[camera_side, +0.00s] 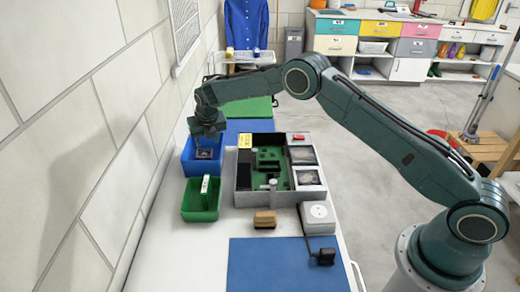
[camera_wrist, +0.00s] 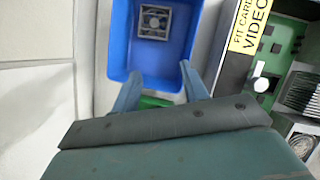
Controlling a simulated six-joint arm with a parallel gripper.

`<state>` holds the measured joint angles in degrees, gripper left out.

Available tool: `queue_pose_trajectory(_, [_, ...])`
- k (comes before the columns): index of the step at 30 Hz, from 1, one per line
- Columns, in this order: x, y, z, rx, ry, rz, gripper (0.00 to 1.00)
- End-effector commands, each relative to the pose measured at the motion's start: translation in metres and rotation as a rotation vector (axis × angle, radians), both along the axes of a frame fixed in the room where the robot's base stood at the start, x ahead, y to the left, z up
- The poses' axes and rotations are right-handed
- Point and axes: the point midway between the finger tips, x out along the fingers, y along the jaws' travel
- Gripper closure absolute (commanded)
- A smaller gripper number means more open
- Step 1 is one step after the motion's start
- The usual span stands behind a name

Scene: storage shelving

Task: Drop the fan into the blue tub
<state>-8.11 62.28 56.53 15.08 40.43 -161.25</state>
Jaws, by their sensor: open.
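The fan (camera_wrist: 155,21) is a small square grey frame with a dark round middle. It lies inside the blue tub (camera_wrist: 120,45), toward the far end in the wrist view. In the side view the fan (camera_side: 206,153) also shows inside the blue tub (camera_side: 187,163), partly below my gripper (camera_side: 208,138). In the wrist view my gripper (camera_wrist: 160,72) has its fingers spread apart with nothing between them. It is above the tub, and the fan is clear of both fingers.
A green tub (camera_side: 200,213) holding a whitish part stands in front of the blue tub. An open computer case (camera_side: 240,200) with a green board stands to the right. A brown-topped block (camera_side: 264,219), a white box (camera_side: 318,217) and a blue mat (camera_side: 280,265) are nearer. A wall runs along the left.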

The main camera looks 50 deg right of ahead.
Motion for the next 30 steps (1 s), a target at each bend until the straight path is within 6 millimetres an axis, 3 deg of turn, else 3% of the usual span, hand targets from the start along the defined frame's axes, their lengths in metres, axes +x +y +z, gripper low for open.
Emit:
queue_pose_trajectory(11, [-0.011,0.005,0.037,0.001,-0.002,0.001,0.56])
queue_pose_trajectory(24, [-0.035,0.015,0.100,0.002,0.000,0.002,0.56])
queue_pose_trajectory(30, [-0.041,0.017,0.115,0.003,0.001,0.003,0.56])
